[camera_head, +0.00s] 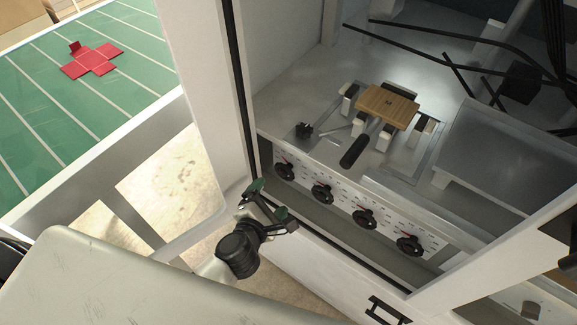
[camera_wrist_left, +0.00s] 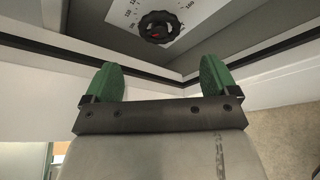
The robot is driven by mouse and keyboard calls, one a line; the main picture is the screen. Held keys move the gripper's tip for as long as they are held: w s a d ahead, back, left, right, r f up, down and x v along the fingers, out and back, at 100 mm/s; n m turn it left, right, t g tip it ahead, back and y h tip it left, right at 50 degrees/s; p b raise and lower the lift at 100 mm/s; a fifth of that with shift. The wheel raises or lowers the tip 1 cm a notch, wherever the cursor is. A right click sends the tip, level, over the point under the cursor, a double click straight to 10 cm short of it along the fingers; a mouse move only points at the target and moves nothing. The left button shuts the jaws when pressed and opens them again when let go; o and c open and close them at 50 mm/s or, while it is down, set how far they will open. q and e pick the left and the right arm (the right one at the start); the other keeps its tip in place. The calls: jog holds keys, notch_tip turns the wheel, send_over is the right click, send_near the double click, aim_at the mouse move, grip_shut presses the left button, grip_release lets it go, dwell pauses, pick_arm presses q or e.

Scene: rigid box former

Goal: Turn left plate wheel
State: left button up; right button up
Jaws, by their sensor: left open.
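A row of several black knobs sits on a white scaled panel inside the machine. The leftmost knob (camera_head: 285,171) is at the panel's left end, and a black knob with a red mark (camera_wrist_left: 159,27) shows in the left wrist view beyond the fingertips. I cannot tell for sure which of the knobs is the left plate wheel. My left gripper (camera_head: 268,201) has green fingers; it is open and empty, below and in front of the leftmost knobs, apart from them. It also shows in the left wrist view (camera_wrist_left: 159,80). My right gripper is not seen.
A white frame post (camera_head: 205,90) stands left of the knob panel, and a lower frame edge (camera_head: 330,258) runs in front of it. A wooden block (camera_head: 388,106) sits in the former above. A green conveyor (camera_head: 90,80) bears a red cross-shaped blank (camera_head: 95,61).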

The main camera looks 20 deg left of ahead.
aim_at(283, 174)
pick_arm(q)
jog(key=b+x, duration=0.1)
jog(key=x, duration=0.9)
jog(key=shift+w, duration=0.2)
jog(key=shift+d, duration=0.1)
jog(key=c, duration=0.9)
